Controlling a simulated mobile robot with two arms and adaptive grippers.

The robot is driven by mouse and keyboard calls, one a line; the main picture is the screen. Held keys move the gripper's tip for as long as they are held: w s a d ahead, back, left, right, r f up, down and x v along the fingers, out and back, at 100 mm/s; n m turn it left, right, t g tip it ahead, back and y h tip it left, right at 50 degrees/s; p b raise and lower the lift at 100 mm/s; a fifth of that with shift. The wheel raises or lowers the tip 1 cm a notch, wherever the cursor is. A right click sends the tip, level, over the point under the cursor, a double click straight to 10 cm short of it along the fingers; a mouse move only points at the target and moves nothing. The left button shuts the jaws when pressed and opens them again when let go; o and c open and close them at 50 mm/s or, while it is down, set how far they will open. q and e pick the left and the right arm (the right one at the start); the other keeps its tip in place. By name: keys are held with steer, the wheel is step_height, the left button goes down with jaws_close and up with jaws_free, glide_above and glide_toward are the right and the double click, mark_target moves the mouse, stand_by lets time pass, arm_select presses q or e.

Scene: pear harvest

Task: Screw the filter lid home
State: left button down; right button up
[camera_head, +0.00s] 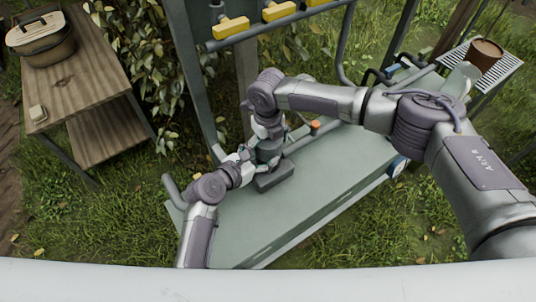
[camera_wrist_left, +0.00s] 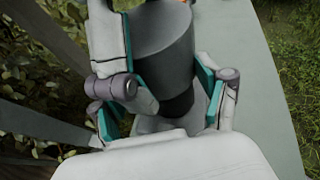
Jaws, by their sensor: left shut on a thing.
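The dark grey filter housing (camera_head: 269,152) stands upright on a block on the grey-green bench, between my two grippers. My left gripper (camera_head: 246,158) comes in from the left and is shut on it. In the left wrist view, the teal finger pads of the left gripper (camera_wrist_left: 170,85) lie on either side of the housing (camera_wrist_left: 162,42), which narrows toward its lower end in the picture. My right gripper (camera_head: 268,128) points down at the top of the housing. Its fingers are too small and covered to tell open from shut. The lid is not clearly visible at that spot.
The bench (camera_head: 320,190) has bare room to the right and front. Pipes and an orange-capped fitting (camera_head: 316,126) stand behind the housing. Yellow-handled valves (camera_head: 279,11) hang above. A wooden table (camera_head: 85,70) stands left, and a brown pot (camera_head: 486,54) sits on a rack at far right.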

steer(key=shift+r, duration=0.1)
arm_select(q)
steer(key=shift+r, duration=0.1)
arm_select(e)
steer(key=shift+r, duration=2.2)
steer(key=shift+r, duration=0.1)
step_height(320, 180, up, 12)
arm_select(q)
steer(key=shift+c, duration=2.1)
jaws_free()
steer(key=o, duration=0.4)
steer(key=shift+w+d, duration=0.1)
steer(key=shift+w, duration=0.05)
